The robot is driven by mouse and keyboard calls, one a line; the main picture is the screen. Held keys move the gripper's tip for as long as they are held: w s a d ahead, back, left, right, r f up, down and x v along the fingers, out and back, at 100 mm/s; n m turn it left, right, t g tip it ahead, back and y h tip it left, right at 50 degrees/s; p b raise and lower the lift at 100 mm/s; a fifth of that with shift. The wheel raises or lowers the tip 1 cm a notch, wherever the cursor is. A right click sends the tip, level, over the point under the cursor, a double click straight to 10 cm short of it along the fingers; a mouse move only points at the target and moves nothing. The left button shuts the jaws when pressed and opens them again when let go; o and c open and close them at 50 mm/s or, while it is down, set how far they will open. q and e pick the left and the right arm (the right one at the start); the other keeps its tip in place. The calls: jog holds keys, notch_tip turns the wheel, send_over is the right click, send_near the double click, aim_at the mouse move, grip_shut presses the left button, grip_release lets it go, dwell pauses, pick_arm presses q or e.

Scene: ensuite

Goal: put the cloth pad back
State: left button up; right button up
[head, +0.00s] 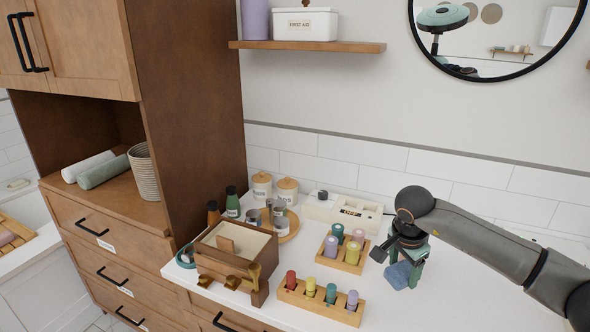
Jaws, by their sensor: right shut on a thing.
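The cloth pad (398,276) is a small blue piece in the head view, right of the wooden holders and over the white counter. My right gripper (405,273) comes in from the right, points down and is shut on the pad. The gripper's dark wrist and teal parts hide some of the pad. I cannot tell whether the pad touches the counter. My left gripper is not in view.
A wooden holder (318,303) with several coloured bottles stands in front, another (343,263) behind it. An open wooden box (210,258) with a pale inside stands left. The counter (440,300) is clear to the right.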

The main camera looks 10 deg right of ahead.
jog(key=s+a+r+n+y, duration=0.3)
jog(key=s+a+n+y, duration=0.1)
jog(key=s+a+n, duration=1)
jog(key=shift+s+a+n+t, duration=0.3)
jog(key=shift+s+n, duration=0.4)
jog(key=shift+n, duration=0.1)
